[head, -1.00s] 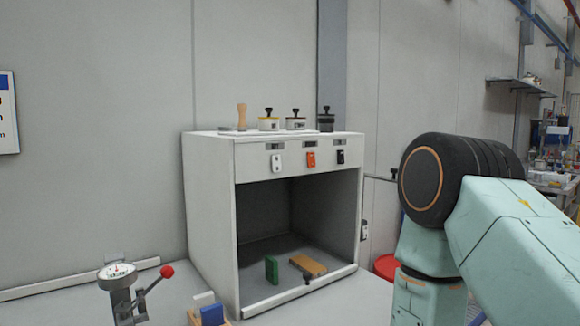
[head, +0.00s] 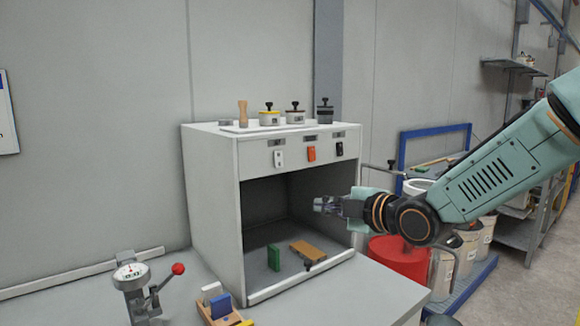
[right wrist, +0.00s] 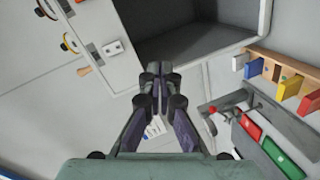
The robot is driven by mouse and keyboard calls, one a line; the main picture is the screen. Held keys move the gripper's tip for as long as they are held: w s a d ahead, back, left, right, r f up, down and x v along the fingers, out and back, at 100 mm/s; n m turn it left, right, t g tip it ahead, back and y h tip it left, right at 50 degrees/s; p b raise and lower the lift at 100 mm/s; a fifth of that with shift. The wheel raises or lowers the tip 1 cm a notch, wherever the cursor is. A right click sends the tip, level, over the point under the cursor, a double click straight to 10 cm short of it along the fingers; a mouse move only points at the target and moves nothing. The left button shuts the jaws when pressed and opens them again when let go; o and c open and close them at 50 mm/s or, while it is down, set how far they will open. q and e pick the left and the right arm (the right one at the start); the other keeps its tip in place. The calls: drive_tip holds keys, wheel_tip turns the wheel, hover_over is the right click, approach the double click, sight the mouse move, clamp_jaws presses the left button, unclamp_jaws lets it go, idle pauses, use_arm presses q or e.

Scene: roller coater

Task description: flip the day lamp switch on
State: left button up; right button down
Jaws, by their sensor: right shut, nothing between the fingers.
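Three rocker switches sit in a row on the front panel of the light booth (head: 212,190): a white one (head: 278,158), an orange one (head: 311,153) and a black one (head: 339,149). Small labels above them are too small to read, so I cannot tell which is the day lamp switch. The white switch also shows in the right wrist view (right wrist: 113,47). My right gripper (head: 322,205) is shut and empty, in front of the booth's opening and below the switches, touching none. Its fingertips (right wrist: 154,72) show in the right wrist view. My left gripper is not in view.
A green block (head: 273,257) and a brown board (head: 307,251) lie inside the booth. Stamp-like tools and pots (head: 269,116) stand on top. A dial gauge with a red-knobbed lever (head: 131,272) and a rack of coloured panels (head: 219,307) are in front. A red drum (head: 397,262) stands right.

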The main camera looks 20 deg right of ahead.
wheel_tip(320, 180, up, 6)
drive_tip(key=w+r+n+t, duration=0.1)
drive_tip(key=n, duration=0.3)
drive_tip(key=p, duration=0.4)
approach(279, 166)
drive_tip(key=shift+y, duration=0.3)
drive_tip(key=x, duration=0.5)
drive_tip(key=shift+w+d, duration=0.2)
drive_tip(key=shift+w, duration=0.05)
drive_tip(key=shift+w+a+f, duration=0.1)
drive_tip(key=shift+w+f, duration=0.1)
drive_tip(key=shift+w, duration=0.6)
drive_tip(key=shift+a, duration=0.15)
